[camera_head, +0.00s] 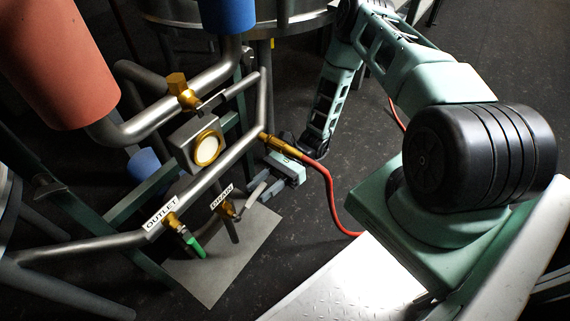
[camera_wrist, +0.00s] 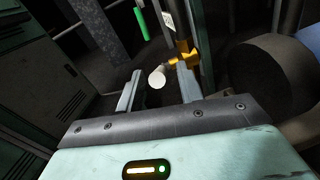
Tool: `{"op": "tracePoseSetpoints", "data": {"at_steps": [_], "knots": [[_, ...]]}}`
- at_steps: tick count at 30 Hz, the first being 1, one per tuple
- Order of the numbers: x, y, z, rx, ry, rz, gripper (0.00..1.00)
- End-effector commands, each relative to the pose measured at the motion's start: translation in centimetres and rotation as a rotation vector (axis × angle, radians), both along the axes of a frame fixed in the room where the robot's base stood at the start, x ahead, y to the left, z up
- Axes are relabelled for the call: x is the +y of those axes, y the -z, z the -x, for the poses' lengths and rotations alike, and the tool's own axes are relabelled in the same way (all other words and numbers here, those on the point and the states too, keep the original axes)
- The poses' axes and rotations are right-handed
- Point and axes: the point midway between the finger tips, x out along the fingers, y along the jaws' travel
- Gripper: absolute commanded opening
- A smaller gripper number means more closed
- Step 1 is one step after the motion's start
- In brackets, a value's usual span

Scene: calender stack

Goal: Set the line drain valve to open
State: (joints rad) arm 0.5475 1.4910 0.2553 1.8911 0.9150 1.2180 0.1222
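The drain valve has a brass body (camera_head: 229,209) beside a small DRAIN label (camera_head: 222,196) on the pipe assembly. A pale lever handle (camera_head: 256,195) sticks out from it toward my gripper (camera_head: 270,180). In the wrist view the brass valve body (camera_wrist: 184,56) is just beyond the right finger. The white rounded end of the handle (camera_wrist: 156,79) shows between the two fingers. My gripper (camera_wrist: 158,88) is open, with dark space on both sides of the handle end. I cannot tell whether the fingers touch the handle.
The outlet valve, with a green handle (camera_head: 195,246) and an OUTLET label (camera_head: 161,212), is left of the drain valve. A red hose (camera_head: 329,188) runs from a brass fitting (camera_head: 282,146) close to my gripper. A round gauge (camera_head: 207,149) and pipes stand above. A grey plate (camera_head: 232,263) lies below.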

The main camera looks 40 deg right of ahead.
Motion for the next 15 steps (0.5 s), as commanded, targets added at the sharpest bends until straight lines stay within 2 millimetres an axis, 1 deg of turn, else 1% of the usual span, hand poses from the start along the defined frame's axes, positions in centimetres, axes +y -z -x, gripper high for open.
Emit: {"op": "tracePoseSetpoints", "data": {"at_steps": [1,9,15], "knots": [[-1.1,-0.2,-0.2,0.0,0.003,0.002,0.37],[-7.4,-0.2,-1.3,0.0,0.004,0.003,0.37],[-11.6,-0.2,-2.0,-0.001,0.003,0.001,0.37]]}}
